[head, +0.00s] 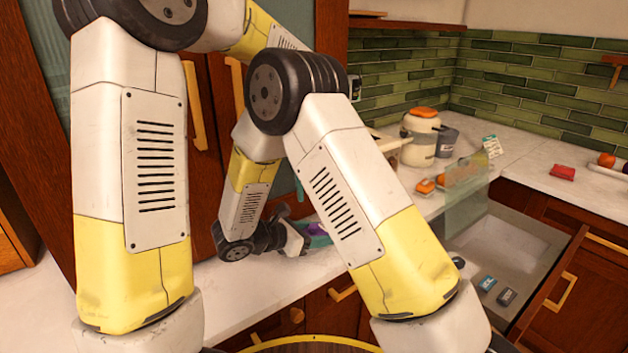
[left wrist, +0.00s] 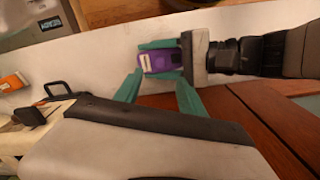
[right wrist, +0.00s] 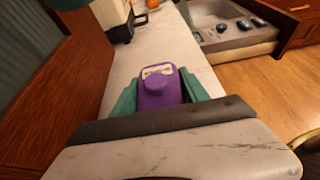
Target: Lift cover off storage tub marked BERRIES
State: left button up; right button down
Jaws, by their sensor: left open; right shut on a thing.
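A small purple tub (right wrist: 159,99) with a pale label and a rounded purple knob is between the teal fingers of my right gripper (right wrist: 160,88), which is shut on it. In the head view the tub (head: 317,229) is small and partly hidden behind my arm, over the pale counter. In the left wrist view the tub (left wrist: 160,62) sits in the right gripper's jaws. My left gripper (left wrist: 157,80) is open and empty there, its teal fingertips close below the tub. The label is too small to read, and I cannot tell the cover's edge.
An open drawer (head: 512,250) at right holds several small packets. On the counter behind stand a cream pot with an orange lid (head: 424,128), a grey tub (head: 447,142) and orange packets (head: 427,187). A red item (head: 562,172) lies farther right. A wooden cabinet (right wrist: 42,95) borders the counter.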

aim_at(314, 226)
pick_arm(q)
notch_tip(314, 226, down, 9)
jog(key=shift+f, duration=0.2)
dwell(0.3)
grip_shut()
jog(key=shift+r, duration=0.2)
dwell(0.7)
jog(key=shift+r, duration=1)
jog(key=shift+r, duration=2.05)
pick_arm(e)
jog(key=shift+c, duration=2.4)
grip_release()
